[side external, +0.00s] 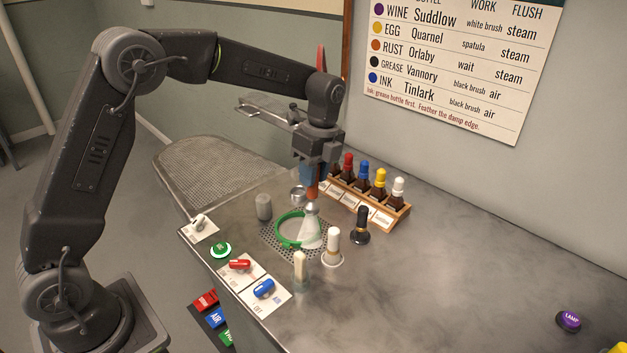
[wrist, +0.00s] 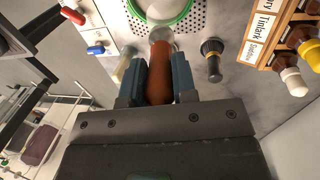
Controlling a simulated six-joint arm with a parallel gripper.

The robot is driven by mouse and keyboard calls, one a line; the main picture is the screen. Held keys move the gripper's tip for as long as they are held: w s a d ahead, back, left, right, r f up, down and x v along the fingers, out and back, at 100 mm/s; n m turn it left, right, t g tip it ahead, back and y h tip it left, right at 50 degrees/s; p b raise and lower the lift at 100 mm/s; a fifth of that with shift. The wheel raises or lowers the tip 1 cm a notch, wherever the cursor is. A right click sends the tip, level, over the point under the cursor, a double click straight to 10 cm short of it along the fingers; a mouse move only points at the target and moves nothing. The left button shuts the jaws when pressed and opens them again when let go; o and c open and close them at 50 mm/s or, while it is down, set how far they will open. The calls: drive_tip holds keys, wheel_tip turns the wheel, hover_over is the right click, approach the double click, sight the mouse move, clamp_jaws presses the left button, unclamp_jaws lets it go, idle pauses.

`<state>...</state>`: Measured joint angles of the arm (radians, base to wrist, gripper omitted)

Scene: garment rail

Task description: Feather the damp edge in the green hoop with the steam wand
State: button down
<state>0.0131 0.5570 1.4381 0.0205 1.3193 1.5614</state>
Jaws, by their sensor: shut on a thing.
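The steam wand has a brown-orange handle and a pale metal nozzle (side external: 311,206). My gripper (side external: 312,180) is shut on the handle and holds the wand upright, nozzle down, above the worktop. A whitish, see-through cone of steam (side external: 312,232) spreads from the nozzle onto the right part of the green hoop (side external: 279,237). In the wrist view, the blue fingers of my gripper (wrist: 160,66) press both sides of the brown handle (wrist: 161,82). The green hoop (wrist: 178,23) shows beyond it, cut by the top edge. I cannot make out a damp edge on the cloth.
A wooden rack of bottles (side external: 395,210) stands behind right. A black-handled brush (side external: 360,226), a white-handled brush (side external: 333,242) and a pale tool (side external: 300,268) stand close in front and right. Red (side external: 240,265) and blue (side external: 264,288) levers sit at the front edge.

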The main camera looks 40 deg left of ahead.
drive_tip(key=shift+r, duration=2.35)
drive_tip(key=shift+a, duration=0.1)
